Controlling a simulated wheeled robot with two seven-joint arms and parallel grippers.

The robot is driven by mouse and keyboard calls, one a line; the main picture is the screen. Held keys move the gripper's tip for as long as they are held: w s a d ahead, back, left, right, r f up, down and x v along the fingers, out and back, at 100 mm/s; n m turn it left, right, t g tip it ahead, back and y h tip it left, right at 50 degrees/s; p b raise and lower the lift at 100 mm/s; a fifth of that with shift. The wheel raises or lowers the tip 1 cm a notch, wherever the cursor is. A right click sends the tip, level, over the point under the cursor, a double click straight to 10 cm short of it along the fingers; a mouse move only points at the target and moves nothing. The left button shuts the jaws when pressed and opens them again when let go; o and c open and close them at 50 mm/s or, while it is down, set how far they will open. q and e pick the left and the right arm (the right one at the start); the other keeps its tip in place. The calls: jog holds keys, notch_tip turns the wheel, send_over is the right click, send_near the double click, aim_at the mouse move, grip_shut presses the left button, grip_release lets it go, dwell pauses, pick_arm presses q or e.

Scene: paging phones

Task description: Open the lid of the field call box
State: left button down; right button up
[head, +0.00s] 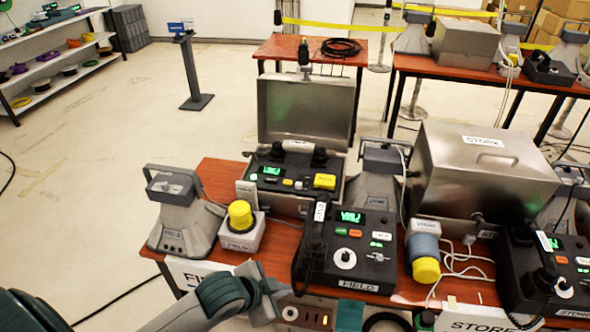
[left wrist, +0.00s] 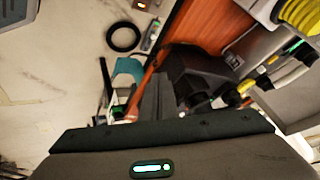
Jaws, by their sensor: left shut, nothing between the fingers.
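The field call box stands on the wooden table behind the FIELD desk phone (head: 345,245). Its steel lid (head: 305,110) stands upright, open, and a dark panel (head: 292,172) with a green display, a handset and a yellow block shows inside. A STORE call box (head: 480,180) to its right has its steel lid down. My left gripper (head: 274,287) is shut and empty at the table's front edge, in front of the FIELD phone and apart from the call box. In the left wrist view its dark fingers (left wrist: 157,98) are together. My right gripper is not in view.
A FIELD speaker (head: 175,215) and a yellow-topped beacon (head: 240,228) stand left of the phone. A STORE beacon (head: 425,255) with loose white cable is to its right. Open floor lies left of the table. A black ring (left wrist: 123,37) lies in the left wrist view.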

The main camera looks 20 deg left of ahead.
pick_arm(q)
jog(key=s+f+n+g+y, duration=0.1)
jog(key=s+f+n+g, duration=0.15)
jog(key=s+f, duration=0.35)
jog(key=s+f+n+g+y, duration=0.1)
jog(key=s+f+n, duration=0.3)
jog(key=s, duration=0.5)
jog(key=s+f+g, duration=0.1)
jog(key=s+f, duration=0.2)
jog(key=f, duration=1)
jog(key=s+f+g, duration=0.1)
jog(key=s+f, duration=0.2)
jog(key=f, duration=1)
jog(key=s+a+f, duration=0.2)
jog(key=s+f, duration=0.5)
jog(key=s, duration=0.1)
jog(key=s+a+f, duration=0.1)
jog(key=s+f, duration=0.7)
jog(key=s, duration=0.1)
jog(key=shift+a+f+g, duration=0.3)
jog(key=shift+a+g, duration=0.1)
jog(key=shift+g, duration=0.05)
jog(key=shift+s, duration=0.25)
